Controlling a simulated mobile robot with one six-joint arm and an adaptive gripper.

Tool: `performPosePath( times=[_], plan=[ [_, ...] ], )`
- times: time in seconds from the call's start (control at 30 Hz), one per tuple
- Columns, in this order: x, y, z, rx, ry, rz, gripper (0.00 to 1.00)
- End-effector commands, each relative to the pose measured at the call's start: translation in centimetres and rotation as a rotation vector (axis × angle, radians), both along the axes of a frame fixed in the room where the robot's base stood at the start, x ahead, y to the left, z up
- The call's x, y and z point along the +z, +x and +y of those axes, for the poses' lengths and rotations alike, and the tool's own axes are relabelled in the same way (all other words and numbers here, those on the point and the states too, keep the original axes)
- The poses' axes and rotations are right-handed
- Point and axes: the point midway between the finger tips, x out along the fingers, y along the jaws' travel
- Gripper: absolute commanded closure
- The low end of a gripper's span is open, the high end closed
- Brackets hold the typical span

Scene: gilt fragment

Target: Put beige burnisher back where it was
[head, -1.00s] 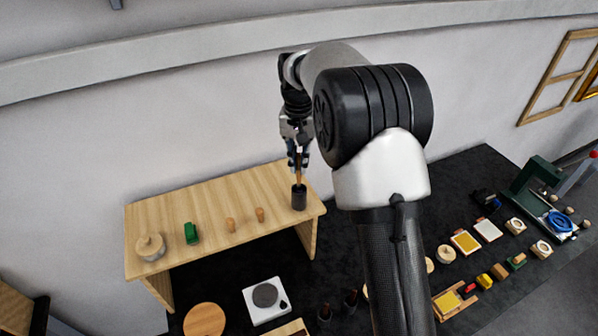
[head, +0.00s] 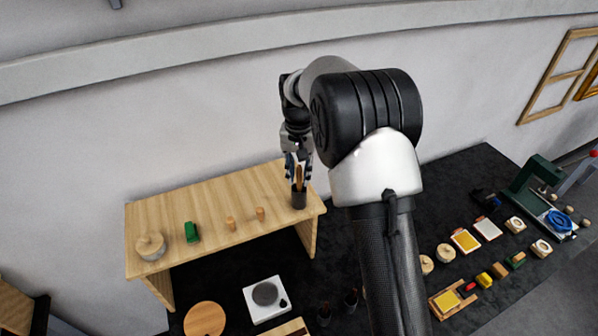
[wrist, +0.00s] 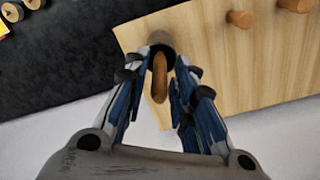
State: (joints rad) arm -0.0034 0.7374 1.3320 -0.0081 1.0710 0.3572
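The beige burnisher (head: 299,177) shows as an orange-tan handle standing in a dark cup (head: 299,201) at the right end of the wooden shelf (head: 185,213). Its lower end is hidden inside the cup. My gripper (head: 299,176) is over the cup, with its fingers around the handle. In the wrist view the handle (wrist: 160,82) lies between the two open fingers (wrist: 160,88), with a narrow gap on each side. The cup (wrist: 162,45) is just beyond the fingertips.
A white scale (head: 265,299) is on the dark table below. The wall is close behind the shelf.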

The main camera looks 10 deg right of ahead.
Motion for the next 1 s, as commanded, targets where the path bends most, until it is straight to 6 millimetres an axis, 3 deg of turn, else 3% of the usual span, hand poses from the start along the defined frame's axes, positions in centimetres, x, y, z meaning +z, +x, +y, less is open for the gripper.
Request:
performPosePath(
  times=[0.33, 0.47, 1.0],
  plan=[
    [0.1, 0.0, 0.0, 0.000, 0.000, 0.000, 0.70],
    [1.0, 0.1, 0.0, 0.000, 0.000, -0.003, 0.70],
    [11.1, 0.1, 0.1, 0.000, 0.000, -0.003, 0.70]
  ],
)
